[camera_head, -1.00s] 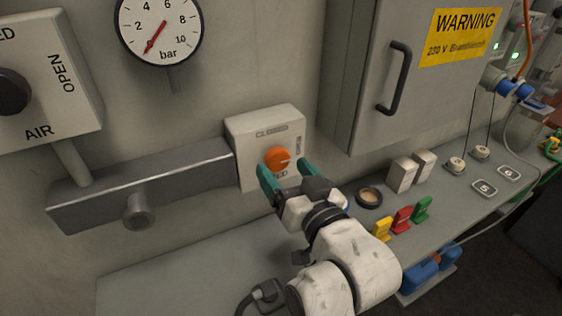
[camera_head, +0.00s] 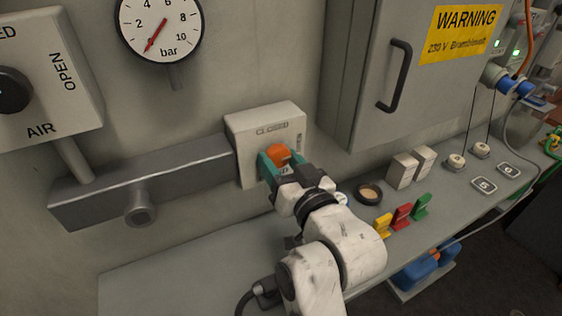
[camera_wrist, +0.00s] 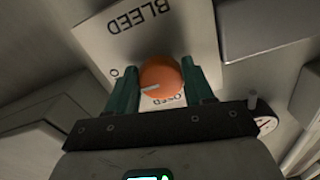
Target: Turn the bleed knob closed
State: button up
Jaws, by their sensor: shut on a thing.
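The orange bleed knob (camera_head: 278,153) sits on a pale square plate (camera_head: 262,119) fixed to the wall. The plate's upper label reads CLOSED in the head view. My gripper (camera_head: 280,164) has its two green fingers shut on the knob, one on each side. In the wrist view my gripper (camera_wrist: 162,82) also has a finger at each side of the knob (camera_wrist: 161,78). A pale pointer line on the knob points left and slightly down there. The word BLEED shows upside down on the plate (camera_wrist: 126,38). The fingers hide part of the knob and the lower labels.
A grey pipe block (camera_head: 142,187) joins the plate on the left. A gauge (camera_head: 160,24) hangs above, its red needle near the low end. A grey cabinet (camera_head: 362,100) stands to the right. Coloured clips (camera_head: 402,214) and pale blocks (camera_head: 403,170) sit on the shelf.

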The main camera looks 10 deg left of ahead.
jog(key=shift+c, duration=1.2)
jog(key=shift+n, duration=0.3)
jog(key=n, duration=0.3)
jog(key=shift+w+d+n+b, duration=0.1)
jog(key=shift+d+n+b, duration=0.05)
jog(key=shift+n+b, duration=0.25)
jog(key=n+b, duration=0.1)
jog(key=n, duration=0.3)
jog(key=shift+n, duration=0.3)
jog(key=n+b, duration=0.1)
jog(key=n, duration=0.3)
jog(key=shift+d, duration=0.1)
jog(key=shift+r+n+b, duration=0.15)
jog(key=shift+n+b, duration=0.9)
jog(key=shift+n, duration=1.35)
